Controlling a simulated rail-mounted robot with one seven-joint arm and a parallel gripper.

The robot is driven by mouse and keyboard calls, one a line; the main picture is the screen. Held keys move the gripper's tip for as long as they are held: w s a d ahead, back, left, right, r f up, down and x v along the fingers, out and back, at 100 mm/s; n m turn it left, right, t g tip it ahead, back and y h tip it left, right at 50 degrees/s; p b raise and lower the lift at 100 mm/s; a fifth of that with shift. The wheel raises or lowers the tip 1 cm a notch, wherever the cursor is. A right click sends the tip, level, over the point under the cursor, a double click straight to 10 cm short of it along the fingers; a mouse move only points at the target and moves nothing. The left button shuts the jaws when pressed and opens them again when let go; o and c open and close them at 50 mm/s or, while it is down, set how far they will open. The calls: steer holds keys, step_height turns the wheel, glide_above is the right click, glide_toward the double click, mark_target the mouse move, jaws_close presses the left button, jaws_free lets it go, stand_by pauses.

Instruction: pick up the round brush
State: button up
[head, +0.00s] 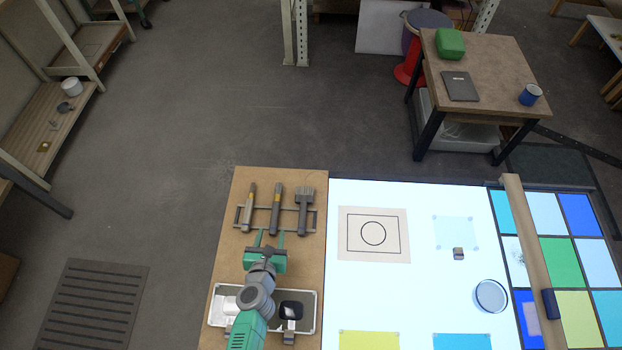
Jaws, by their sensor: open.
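Three brushes lie side by side on a low rack (313,220) on the wooden board. The right brush (304,203) is wide and flat. My gripper (269,236) is green and open, with its two fingers apart. In the picture it is at the near ends of the left and middle brushes, with the middle brush's near end appearing between the fingertips. Height and contact cannot be told.
A metal tray (316,315) holding a white item and a dark cup (291,309) sits nearer, partly behind my arm. Right is a bright light table (350,290) with a circle drawing (373,234), a glass dish (490,296) and coloured panes. A wooden bar (530,240) crosses the panes.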

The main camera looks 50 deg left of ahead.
mark_target(274, 220)
steer(key=shift+s+f, duration=0.1)
steer(key=shift+f, duration=0.1)
steer(key=shift+a+f+b, duration=0.15)
steer(key=shift+f+b, duration=0.1)
steer(key=shift+b, duration=0.2)
steer(key=shift+w+a+f, duration=0.2)
steer(key=shift+w+a, duration=0.15)
steer(key=shift+a, duration=0.1)
steer(key=shift+w+a, duration=0.25)
steer(key=shift+w+a+f+b, duration=0.1)
steer(key=shift+a+f+b, duration=0.1)
steer(key=shift+b, duration=0.3)
steer(key=b+x, duration=0.2)
steer(key=x, duration=0.2)
steer(key=shift+w+a, duration=0.25)
steer(key=shift+d, duration=0.1)
steer(key=shift+r, duration=0.1)
jaws_close()
